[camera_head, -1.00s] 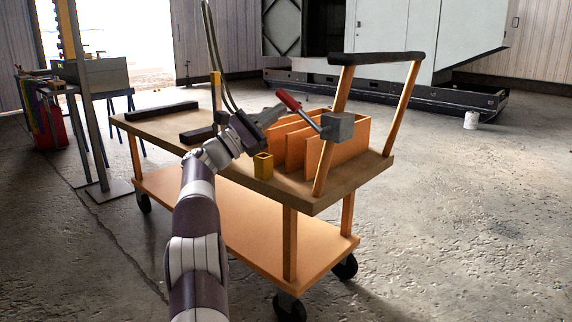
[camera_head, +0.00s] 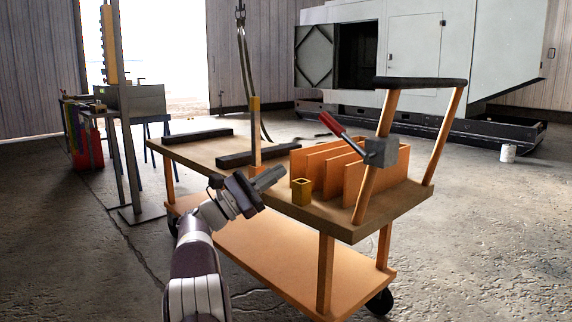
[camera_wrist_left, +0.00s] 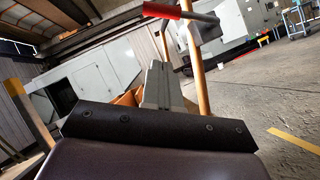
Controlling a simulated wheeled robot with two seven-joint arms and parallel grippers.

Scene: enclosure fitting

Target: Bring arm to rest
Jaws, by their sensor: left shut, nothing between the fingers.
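My left gripper (camera_head: 268,178) is shut and empty. It is in front of the near long edge of the wooden cart (camera_head: 370,225), left of a small yellow square tube (camera_head: 302,191). In the left wrist view its closed fingers (camera_wrist_left: 160,85) point up toward the cart's handle post and the red-handled lever. My left arm comes up from the bottom of the head view. My right gripper does not show in either view.
A large grey enclosure (camera_head: 415,70) stands behind.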

